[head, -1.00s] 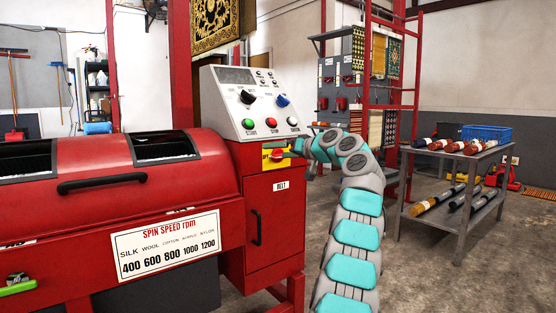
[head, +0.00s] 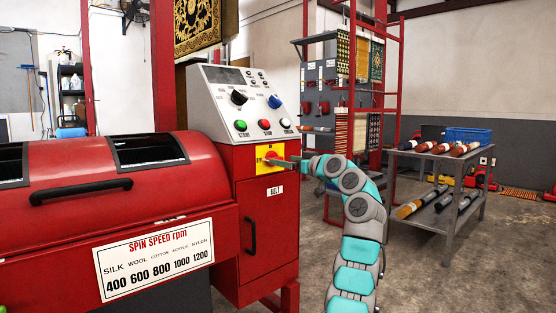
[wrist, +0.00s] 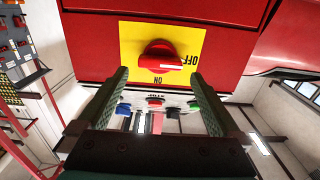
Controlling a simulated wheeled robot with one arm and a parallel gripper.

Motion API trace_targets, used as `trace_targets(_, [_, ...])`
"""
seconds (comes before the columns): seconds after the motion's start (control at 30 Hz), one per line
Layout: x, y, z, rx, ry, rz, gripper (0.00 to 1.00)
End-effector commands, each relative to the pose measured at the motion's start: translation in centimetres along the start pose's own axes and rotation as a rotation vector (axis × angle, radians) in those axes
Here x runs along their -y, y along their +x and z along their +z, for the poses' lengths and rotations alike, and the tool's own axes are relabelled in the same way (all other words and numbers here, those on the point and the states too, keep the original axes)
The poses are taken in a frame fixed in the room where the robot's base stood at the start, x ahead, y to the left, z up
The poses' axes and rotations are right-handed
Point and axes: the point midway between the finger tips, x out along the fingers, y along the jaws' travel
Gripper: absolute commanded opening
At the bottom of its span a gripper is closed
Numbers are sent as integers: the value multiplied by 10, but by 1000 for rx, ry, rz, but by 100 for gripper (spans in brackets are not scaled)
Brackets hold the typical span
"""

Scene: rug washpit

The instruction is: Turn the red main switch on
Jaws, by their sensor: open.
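The red main switch (head: 271,153) is a red knob on a yellow plate (head: 262,163), on the red cabinet below the button panel. In the wrist view the knob (wrist: 160,56) shows close up, with a white mark pointing roughly toward the OFF label at the right of the plate. The ON label is at the plate's lower edge in that upside-down view. My gripper (wrist: 158,76) is open, its two dark fingers on either side of the view below the knob, with nothing between them. In the head view my gripper (head: 287,162) is just right of the plate. Contact cannot be told.
A sloped panel (head: 222,100) with buttons and black and blue knobs rises just above the switch. The red machine drum (head: 120,185) fills the left. A grey table (head: 425,160) with rolls and a blue crate (head: 468,135) stands at right. Concrete floor between is open.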

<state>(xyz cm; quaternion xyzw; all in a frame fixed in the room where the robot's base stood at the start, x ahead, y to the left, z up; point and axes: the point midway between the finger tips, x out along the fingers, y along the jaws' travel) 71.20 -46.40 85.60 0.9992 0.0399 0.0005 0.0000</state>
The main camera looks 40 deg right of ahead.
Motion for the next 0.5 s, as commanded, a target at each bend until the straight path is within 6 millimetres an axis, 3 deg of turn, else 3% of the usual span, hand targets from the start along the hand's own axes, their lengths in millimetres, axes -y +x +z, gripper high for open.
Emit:
trace_targets(0.2, [-1, 28, -1, 0, 3, 0, 100])
trace_targets(0.5, [0, 41, 1, 3, 1, 1, 100])
